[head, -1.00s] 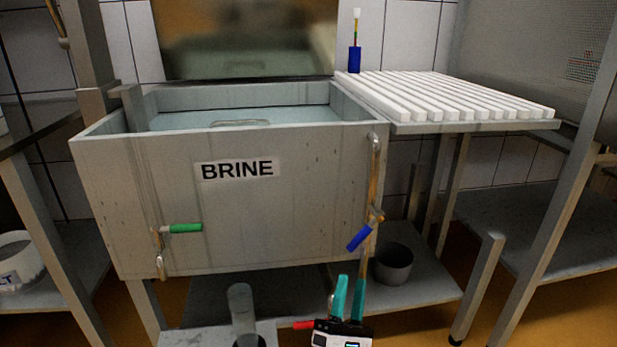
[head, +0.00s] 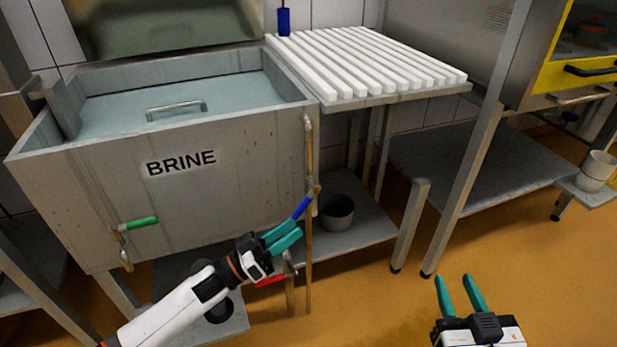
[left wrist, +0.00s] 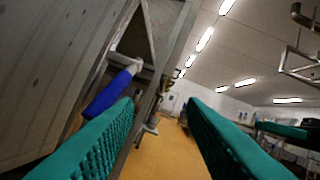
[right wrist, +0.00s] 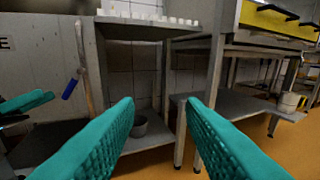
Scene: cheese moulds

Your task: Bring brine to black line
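The grey brine tank (head: 75,185) stands at left in the head view, with pale liquid (head: 215,95) inside. I cannot make out a black line clearly. A green-handled valve (head: 138,223) is on its front. A blue valve handle (head: 302,207) sits on the pipe at its right corner; it also shows in the left wrist view (left wrist: 106,95). A red handle (head: 270,280) is lower down. My left gripper (head: 293,234) is open, just below the blue handle, which lies outside the fingers in the left wrist view. My right gripper (head: 459,285) is open and empty over the floor.
A slatted white rack (head: 365,65) adjoins the tank on the right. A grey pot (head: 337,212) stands on the lower shelf. A steel table (head: 480,160) and a white bucket (head: 597,170) are further right. The floor (head: 380,310) around my right gripper is clear.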

